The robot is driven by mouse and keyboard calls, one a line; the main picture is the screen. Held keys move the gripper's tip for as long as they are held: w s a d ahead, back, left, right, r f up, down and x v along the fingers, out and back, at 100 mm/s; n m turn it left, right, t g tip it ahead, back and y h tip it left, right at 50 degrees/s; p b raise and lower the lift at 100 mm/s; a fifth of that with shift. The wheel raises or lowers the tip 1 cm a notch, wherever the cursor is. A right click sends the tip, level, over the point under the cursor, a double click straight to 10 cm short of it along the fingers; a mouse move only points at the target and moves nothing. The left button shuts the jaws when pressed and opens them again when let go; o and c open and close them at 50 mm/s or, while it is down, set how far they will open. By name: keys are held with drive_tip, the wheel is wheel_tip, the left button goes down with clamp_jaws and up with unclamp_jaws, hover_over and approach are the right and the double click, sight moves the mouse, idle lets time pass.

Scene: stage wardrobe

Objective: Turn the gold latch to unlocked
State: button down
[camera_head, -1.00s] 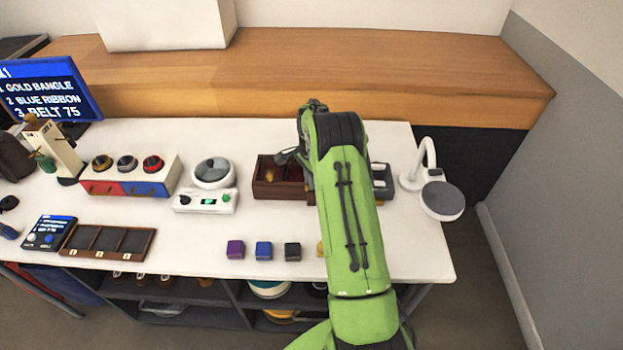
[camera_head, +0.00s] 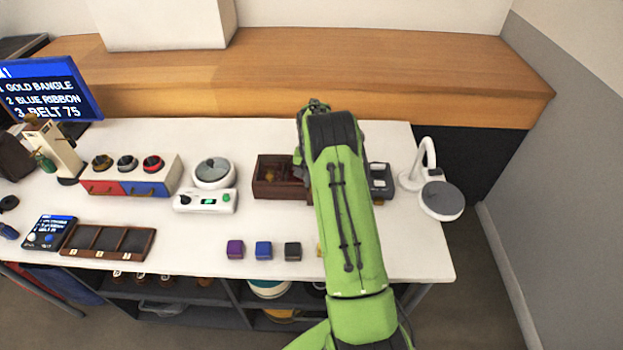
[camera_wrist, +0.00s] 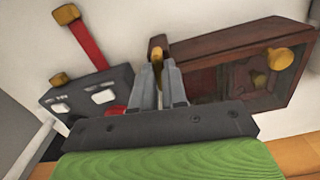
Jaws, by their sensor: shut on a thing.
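In the wrist view, my gripper (camera_wrist: 161,68) is shut on a small gold piece, which looks like the gold latch (camera_wrist: 157,47), at the near left end of the dark brown wooden box (camera_wrist: 220,43). The fingers hide part of the latch, so its exact setting cannot be read. A round gold knob (camera_wrist: 281,58) stands on the box's right part. In the head view, the box (camera_head: 268,190) is open-topped and partly behind my arm, which hides the gripper and latch there.
In the head view, a lamp (camera_head: 440,200) stands right of my arm, and a white dial device (camera_head: 207,200) left of the box. Small cubes (camera_head: 264,250) lie in front.

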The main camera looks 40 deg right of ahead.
drive_tip(key=shift+r+n, duration=0.1)
drive_tip(key=shift+n, duration=0.5)
drive_tip(key=c, duration=1.2)
unclamp_jaws()
drive_tip(key=shift+o, duration=0.2)
wheel_tip(320, 180, up, 16)
drive_tip(key=p, duration=0.2)
drive_tip(key=shift+p, duration=0.4)
